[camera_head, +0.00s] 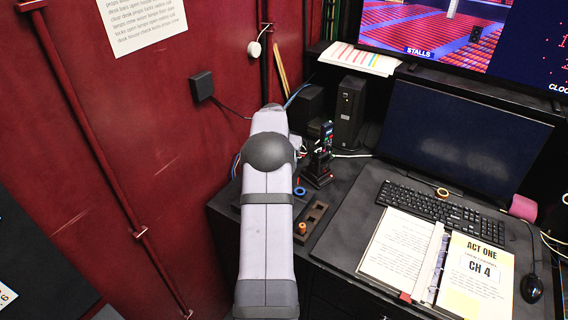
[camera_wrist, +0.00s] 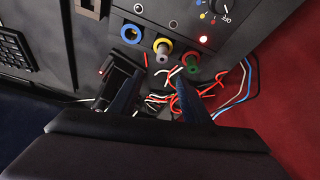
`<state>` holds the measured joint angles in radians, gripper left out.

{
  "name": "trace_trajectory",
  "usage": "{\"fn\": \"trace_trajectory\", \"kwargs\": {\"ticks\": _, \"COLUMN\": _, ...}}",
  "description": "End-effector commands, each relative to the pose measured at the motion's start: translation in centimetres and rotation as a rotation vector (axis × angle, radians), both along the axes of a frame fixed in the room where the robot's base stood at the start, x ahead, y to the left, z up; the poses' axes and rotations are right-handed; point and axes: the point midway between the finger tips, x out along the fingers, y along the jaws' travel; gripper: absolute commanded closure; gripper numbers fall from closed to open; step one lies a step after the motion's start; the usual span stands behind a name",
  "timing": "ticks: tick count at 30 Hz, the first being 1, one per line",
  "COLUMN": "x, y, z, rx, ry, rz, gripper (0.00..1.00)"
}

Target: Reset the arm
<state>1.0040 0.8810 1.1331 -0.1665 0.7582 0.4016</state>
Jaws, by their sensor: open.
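My arm (camera_head: 267,230) reaches from the bottom middle of the head view up toward the back left of the black desk. Its far end is by the red wall, and the fingers are hidden there. In the wrist view my gripper (camera_wrist: 158,76) is open, with two dark fingers apart and no object held between them. I cannot tell whether the fingertips touch anything.
Loose coloured wires (camera_wrist: 160,100) lie around the fingers. Right of the arm stand a small upright device (camera_head: 320,152) and a tray (camera_head: 313,217). A monitor (camera_head: 460,135), keyboard (camera_head: 437,208) and open binder (camera_head: 403,250) fill the desk's right. The red wall (camera_head: 150,150) is close on the left.

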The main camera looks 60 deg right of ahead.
Motion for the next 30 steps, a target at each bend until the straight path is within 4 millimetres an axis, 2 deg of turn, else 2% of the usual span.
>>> {"fn": "trace_trajectory", "kwargs": {"ticks": 3, "x": 0.0, "y": 0.0, "z": 0.5, "rx": 0.000, "ry": 0.000, "rz": 0.000, "gripper": 0.57}}
{"fn": "trace_trajectory", "kwargs": {"ticks": 17, "x": 0.0, "y": 0.0, "z": 0.5, "rx": 0.000, "ry": -0.001, "rz": 0.001, "gripper": 0.57}}
{"fn": "trace_trajectory", "kwargs": {"ticks": 20, "x": 0.8, "y": 1.0, "z": 0.7, "rx": 0.004, "ry": 0.003, "rz": 0.022, "gripper": 0.57}}
{"fn": "trace_trajectory", "kwargs": {"ticks": 23, "x": 2.2, "y": 3.2, "z": 1.1, "rx": 0.016, "ry": 0.010, "rz": 0.070, "gripper": 0.57}}
{"fn": "trace_trajectory", "kwargs": {"ticks": 26, "x": 4.3, "y": 7.1, "z": 1.6, "rx": 0.037, "ry": 0.025, "rz": 0.152, "gripper": 0.57}}
{"fn": "trace_trajectory", "kwargs": {"ticks": 29, "x": 6.4, "y": 12.6, "z": 2.2, "rx": 0.063, "ry": 0.045, "rz": 0.264, "gripper": 0.57}}
{"fn": "trace_trajectory", "kwargs": {"ticks": 30, "x": 7.1, "y": 15.1, "z": 2.4, "rx": 0.075, "ry": 0.057, "rz": 0.315, "gripper": 0.57}}
